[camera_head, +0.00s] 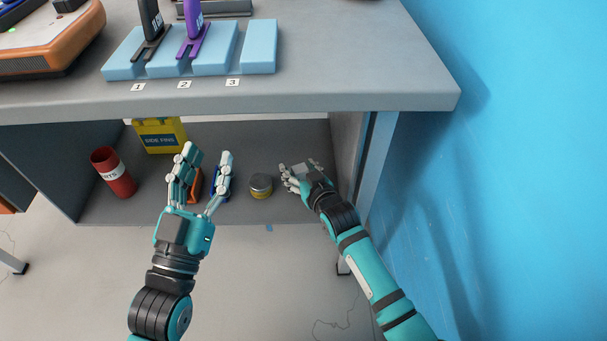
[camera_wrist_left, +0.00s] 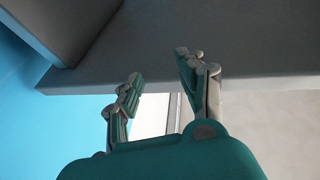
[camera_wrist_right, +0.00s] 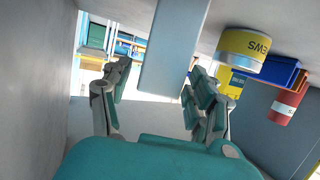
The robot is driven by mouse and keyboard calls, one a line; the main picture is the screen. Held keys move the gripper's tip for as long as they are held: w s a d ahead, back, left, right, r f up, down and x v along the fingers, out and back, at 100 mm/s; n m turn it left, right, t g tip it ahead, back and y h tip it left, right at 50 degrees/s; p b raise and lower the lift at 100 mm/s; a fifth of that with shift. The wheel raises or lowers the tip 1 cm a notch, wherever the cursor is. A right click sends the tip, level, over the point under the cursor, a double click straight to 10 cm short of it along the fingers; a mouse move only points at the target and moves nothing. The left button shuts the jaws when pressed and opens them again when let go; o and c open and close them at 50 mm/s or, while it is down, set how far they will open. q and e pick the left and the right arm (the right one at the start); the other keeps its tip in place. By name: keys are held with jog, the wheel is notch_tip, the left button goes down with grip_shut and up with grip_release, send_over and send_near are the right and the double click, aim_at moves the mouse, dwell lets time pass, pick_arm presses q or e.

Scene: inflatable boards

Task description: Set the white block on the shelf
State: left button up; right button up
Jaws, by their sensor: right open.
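The shelf (camera_head: 245,211) is the grey board under the tabletop. The white block (camera_head: 299,169) is at the shelf's right end, between the fingers of my right gripper (camera_head: 303,173) and partly hidden by them. In the right wrist view, the pale block (camera_wrist_right: 175,45) shows between the spread fingers (camera_wrist_right: 155,92), with a gap to either side; that gripper is open. Whether the block's underside rests fully on the shelf is hard to tell. My left gripper (camera_head: 207,168) is open and empty, in front of the shelf's middle; its fingers (camera_wrist_left: 160,75) stand apart in the left wrist view.
A tin (camera_head: 261,186), a red cylinder (camera_head: 114,172) and a yellow box (camera_head: 160,135) are on the shelf; blue and orange items are partly behind my left fingers. The tabletop (camera_head: 340,60) overhangs. A side panel (camera_head: 346,150) is close right of my right gripper.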

jog(key=shift+p+v, duration=0.8)
jog(key=shift+p, duration=0.1)
pick_arm(q)
notch_tip(320, 180, down, 13)
jog(key=s+a+g+y+p, duration=0.2)
jog(key=a+g+y, duration=0.1)
jog(key=g, duration=0.6)
pick_arm(e)
jog(key=shift+v, duration=0.95)
jog(key=shift+p+v, duration=0.8)
jog(key=shift+v, duration=0.1)
pick_arm(q)
jog(key=s+a+f+g+y+p, duration=0.1)
jog(key=s+a+f+g, duration=0.1)
jog(key=s+f+g, duration=0.2)
jog(key=s+a+f+g+y+p, duration=0.1)
jog(key=s+f+g, duration=0.3)
jog(key=s, duration=0.5)
jog(key=shift+s+a+n+g+y, duration=0.3)
jog(key=shift+s+a+n+g, duration=0.1)
jog(key=shift+a, duration=0.25)
pick_arm(e)
jog(key=shift+v, duration=1.1)
pick_arm(q)
jog(key=shift+w, duration=0.1)
